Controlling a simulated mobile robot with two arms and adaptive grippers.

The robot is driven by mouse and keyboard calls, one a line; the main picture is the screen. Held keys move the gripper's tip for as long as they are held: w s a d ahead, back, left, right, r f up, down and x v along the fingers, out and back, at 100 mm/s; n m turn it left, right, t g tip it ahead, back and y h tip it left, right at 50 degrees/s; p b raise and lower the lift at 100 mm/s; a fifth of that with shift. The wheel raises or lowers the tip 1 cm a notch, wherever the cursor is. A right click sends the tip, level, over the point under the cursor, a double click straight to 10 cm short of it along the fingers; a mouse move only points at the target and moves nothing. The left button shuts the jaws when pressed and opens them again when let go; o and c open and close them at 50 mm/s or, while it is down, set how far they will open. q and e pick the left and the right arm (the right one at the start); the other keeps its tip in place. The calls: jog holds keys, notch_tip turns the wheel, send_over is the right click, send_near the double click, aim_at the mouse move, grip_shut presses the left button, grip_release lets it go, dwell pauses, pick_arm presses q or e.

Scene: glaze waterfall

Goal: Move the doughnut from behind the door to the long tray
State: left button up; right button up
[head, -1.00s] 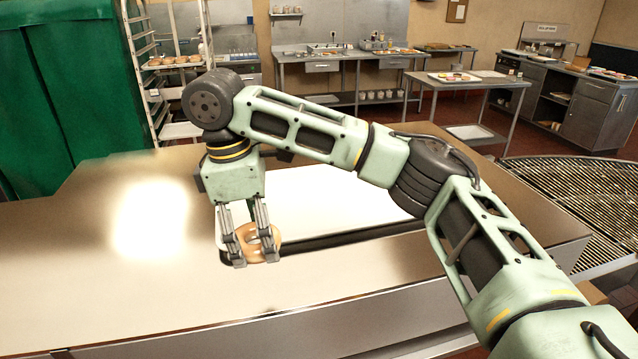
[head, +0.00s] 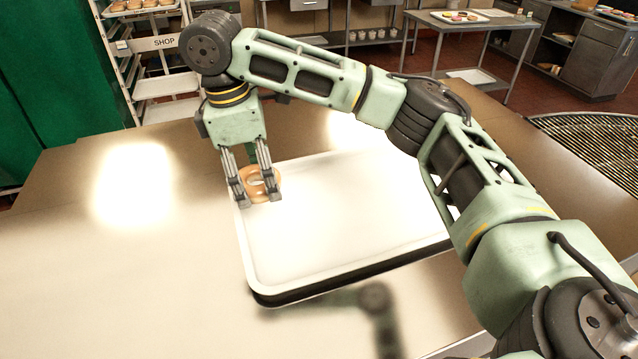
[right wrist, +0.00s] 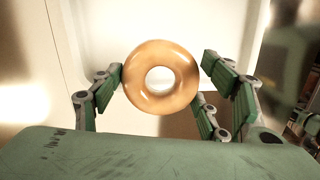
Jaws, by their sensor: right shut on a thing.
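A long white tray (head: 330,240) with a dark underside lies on the steel counter, partly covered by my right arm. The doughnut is over the tray's left end; I cannot tell whether it touches the surface. My left gripper is not in view. No door can be made out.
The steel counter (head: 150,270) is bare left of the tray. A rack (head: 168,86) with a SHOP sign and doughnuts stands behind, beside a green curtain-like panel (head: 60,90). A wire conveyor (head: 595,145) is at the right.

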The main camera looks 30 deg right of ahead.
jog(key=p, duration=0.2)
send_over(302, 208)
jog(key=f, duration=0.2)
jog(key=a+f, duration=0.1)
jog(key=f, duration=0.1)
jog(key=shift+d+f, duration=0.4)
jog(key=shift+f, duration=0.05)
notch_tip(302, 208, down, 3)
jog(key=shift+f+p, duration=0.15)
jog(key=shift+p, duration=0.9)
jog(key=shift+f, duration=0.25)
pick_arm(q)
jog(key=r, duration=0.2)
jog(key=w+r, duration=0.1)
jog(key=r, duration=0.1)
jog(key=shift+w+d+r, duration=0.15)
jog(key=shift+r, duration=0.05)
pick_arm(e)
jog(key=o, duration=1.1)
jog(key=shift+f, duration=0.15)
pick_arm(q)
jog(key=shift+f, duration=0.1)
